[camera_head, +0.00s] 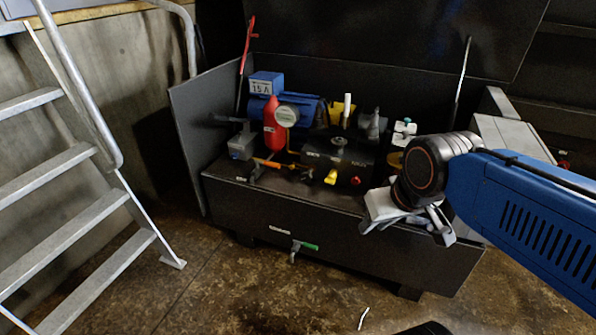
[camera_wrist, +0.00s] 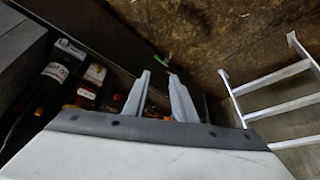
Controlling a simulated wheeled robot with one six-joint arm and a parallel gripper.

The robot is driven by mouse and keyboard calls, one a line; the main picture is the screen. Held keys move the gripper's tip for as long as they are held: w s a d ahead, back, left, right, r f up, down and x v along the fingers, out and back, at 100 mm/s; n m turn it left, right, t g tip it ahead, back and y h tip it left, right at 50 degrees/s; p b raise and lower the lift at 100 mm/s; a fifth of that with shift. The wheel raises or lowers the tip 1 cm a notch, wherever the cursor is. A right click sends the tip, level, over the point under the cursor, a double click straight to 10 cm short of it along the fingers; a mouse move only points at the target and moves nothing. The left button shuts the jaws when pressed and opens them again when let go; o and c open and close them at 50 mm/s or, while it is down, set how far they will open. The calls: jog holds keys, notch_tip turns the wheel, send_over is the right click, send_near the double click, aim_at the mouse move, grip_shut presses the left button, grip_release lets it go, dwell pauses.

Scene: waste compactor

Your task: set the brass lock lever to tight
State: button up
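A small yellow, brass-like lever (camera_head: 331,177) sticks out at the front of a black box (camera_head: 340,158) inside the open compactor cabinet. A brass-coloured round part (camera_head: 396,160) shows further right, partly hidden by my wrist. I cannot tell for sure which one is the lock lever, nor read its setting. My gripper (camera_head: 410,222) is right of and in front of the yellow lever, over the cabinet's front edge, touching neither part. In the wrist view my gripper (camera_wrist: 159,75) has its two fingers apart with nothing between them.
A red bottle (camera_head: 275,125), a blue motor (camera_head: 312,108) and a grey clamp-like part (camera_head: 242,146) stand in the cabinet (camera_head: 290,205). A green-handled valve (camera_head: 305,245) sticks out at its front, also seen in the wrist view (camera_wrist: 167,57). A metal ladder (camera_head: 75,160) stands left.

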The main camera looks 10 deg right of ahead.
jog(key=w+a+f+m+t, duration=0.15)
jog(key=w+a, duration=0.35)
jog(key=w, duration=0.6)
jog(key=w+a+f+t+y, duration=0.1)
jog(key=w+a+f+t, duration=0.2)
jog(key=w, duration=0.8)
jog(key=w+a+f+m+t, duration=0.15)
jog(key=w+a, duration=0.45)
jog(key=w, duration=0.6)
jog(key=m+t+h, duration=0.3)
jog(key=t+h, duration=0.1)
jog(key=h, duration=0.7)
send_near(291, 168)
jog(key=x, duration=0.7)
jog(key=shift+w+d+f, duration=0.15)
jog(key=shift+w+d, duration=0.1)
jog(key=shift+w, duration=0.05)
grip_shut()
